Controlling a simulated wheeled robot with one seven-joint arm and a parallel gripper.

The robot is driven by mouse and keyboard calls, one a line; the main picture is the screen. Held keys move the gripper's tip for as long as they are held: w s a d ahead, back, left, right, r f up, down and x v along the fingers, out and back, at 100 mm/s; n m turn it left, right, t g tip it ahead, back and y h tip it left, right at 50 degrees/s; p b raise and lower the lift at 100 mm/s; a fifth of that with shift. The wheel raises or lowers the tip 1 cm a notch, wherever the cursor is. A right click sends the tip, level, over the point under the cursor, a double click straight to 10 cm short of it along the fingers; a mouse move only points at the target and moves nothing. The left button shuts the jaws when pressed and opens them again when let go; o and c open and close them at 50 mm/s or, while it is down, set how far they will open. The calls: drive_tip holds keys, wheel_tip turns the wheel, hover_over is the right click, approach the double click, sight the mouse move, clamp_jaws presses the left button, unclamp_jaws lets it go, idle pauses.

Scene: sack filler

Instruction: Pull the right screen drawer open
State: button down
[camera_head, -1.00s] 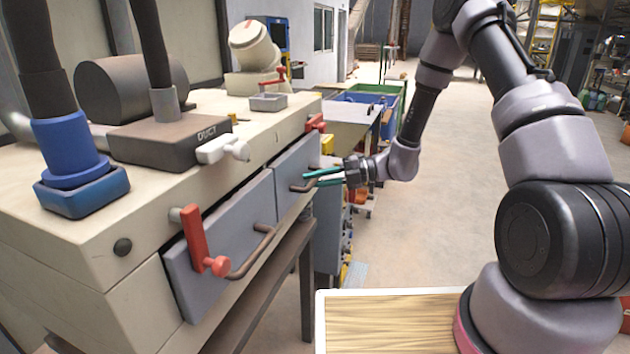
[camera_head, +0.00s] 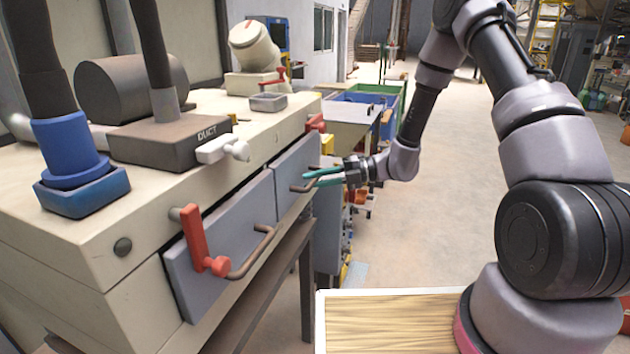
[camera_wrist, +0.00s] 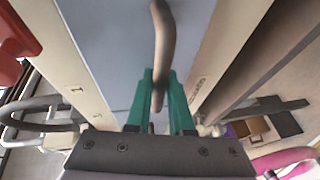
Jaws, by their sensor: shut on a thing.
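The right screen drawer (camera_head: 297,168) is the farther grey-blue front in the side of the cream machine, and it looks flush with the body. Its brown bar handle (camera_head: 296,189) sticks out toward my gripper. My gripper (camera_head: 310,178) has green fingers, reaches in from the right and is shut on this handle. In the wrist view the handle (camera_wrist: 163,40) runs down between the two green fingers (camera_wrist: 161,88), and the drawer front (camera_wrist: 110,45) lies behind it. The handle's gripped end is partly hidden by the fingers.
The nearer left drawer (camera_head: 225,240) has its own brown handle and a red latch (camera_head: 197,238) across it. Another red latch (camera_head: 316,123) sits above the right drawer, near its far end. A blue bin (camera_head: 365,98) stands beyond. The floor to the right (camera_head: 450,150) is clear.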

drive_tip(key=shift+d, duration=0.15)
drive_tip(key=s+d, duration=0.3)
drive_tip(key=d, duration=0.7)
drive_tip(key=s+d, duration=0.4)
drive_tip(key=d, duration=0.6)
drive_tip(key=s+d, duration=0.4)
drive_tip(key=d, duration=0.5)
drive_tip(key=shift+d, duration=0.4)
drive_tip(key=c, duration=0.8)
unclamp_jaws()
drive_tip(key=d+r, duration=0.2)
drive_tip(key=d, duration=0.8)
drive_tip(key=shift+w+d, duration=0.35)
